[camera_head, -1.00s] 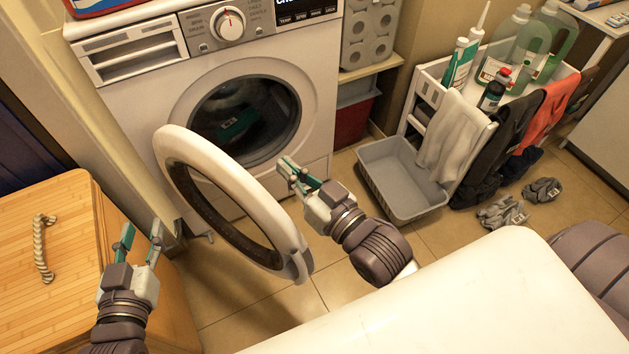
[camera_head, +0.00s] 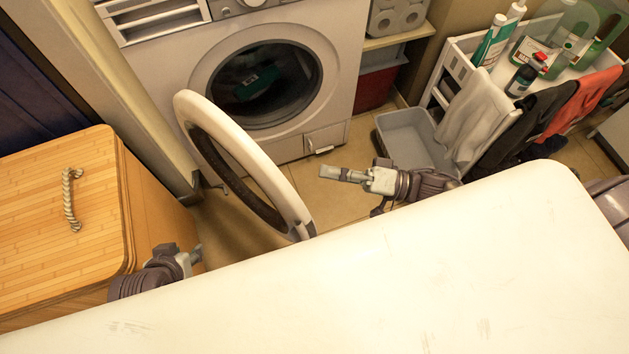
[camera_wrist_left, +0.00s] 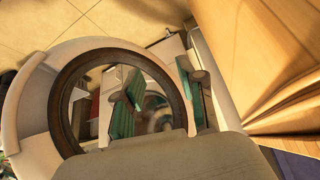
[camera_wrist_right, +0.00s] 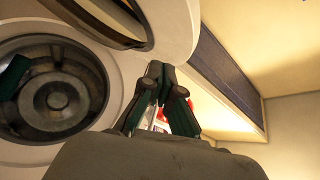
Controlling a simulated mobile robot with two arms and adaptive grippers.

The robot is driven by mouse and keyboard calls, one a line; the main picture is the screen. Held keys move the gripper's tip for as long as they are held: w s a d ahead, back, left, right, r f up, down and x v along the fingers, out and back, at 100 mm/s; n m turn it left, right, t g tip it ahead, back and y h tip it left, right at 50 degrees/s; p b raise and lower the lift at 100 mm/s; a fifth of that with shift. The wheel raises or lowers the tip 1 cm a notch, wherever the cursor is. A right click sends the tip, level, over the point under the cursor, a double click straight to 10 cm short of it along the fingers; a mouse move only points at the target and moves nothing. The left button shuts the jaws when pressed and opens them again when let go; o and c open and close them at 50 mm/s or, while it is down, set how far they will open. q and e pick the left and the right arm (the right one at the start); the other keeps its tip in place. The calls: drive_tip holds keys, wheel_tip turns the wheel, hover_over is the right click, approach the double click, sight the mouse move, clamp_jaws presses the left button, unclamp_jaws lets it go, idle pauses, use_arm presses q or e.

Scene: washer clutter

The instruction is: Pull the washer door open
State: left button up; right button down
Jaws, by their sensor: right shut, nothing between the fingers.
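The white washer (camera_head: 150,75) stands at the back with its drum opening (camera_head: 265,85) uncovered. Its round door (camera_head: 247,148), a white ring with dark inner trim, stands swung well out from the front. The door also shows in the left wrist view (camera_wrist_left: 38,110) and at the top of the right wrist view (camera_wrist_right: 172,22). My right gripper (camera_head: 325,172) is shut and empty, to the right of the door and apart from it. My left gripper (camera_head: 197,254) is left of the door's lower part; its fingers (camera_wrist_left: 162,100) are apart with nothing gripped. A green item (camera_head: 257,82) lies in the drum.
A wooden hamper (camera_head: 40,215) with a rope handle stands at the left, close to my left arm. A grey bin (camera_head: 405,140) and a white cart (camera_head: 455,47) with bottles and hanging cloths stand at the right. Bare floor shows between washer and right gripper.

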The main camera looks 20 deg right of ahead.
drive_tip(key=s+d+m+g+p, duration=0.1)
drive_tip(key=s+d+m+g, duration=0.2)
drive_tip(key=d, duration=0.5)
drive_tip(key=g, duration=0.1)
approach(295, 193)
drive_tip(key=w+a+f, duration=0.1)
drive_tip(key=w+a, duration=0.2)
drive_tip(key=w, duration=0.1)
drive_tip(key=a, duration=0.1)
drive_tip(key=s+a, duration=0.1)
drive_tip(key=a+b, duration=0.1)
drive_tip(key=shift+s+f+n, duration=0.2)
drive_tip(key=shift+s+n, duration=0.1)
drive_tip(key=shift+s, duration=0.05)
use_arm(q)
drive_tip(key=s+a+r+g, duration=0.1)
drive_tip(key=s+g, duration=0.1)
drive_tip(key=s, duration=0.3)
drive_tip(key=shift+s+a+r+g+y, duration=0.3)
drive_tip(key=shift+s+a+g, duration=0.05)
drive_tip(key=shift+a+g, duration=0.05)
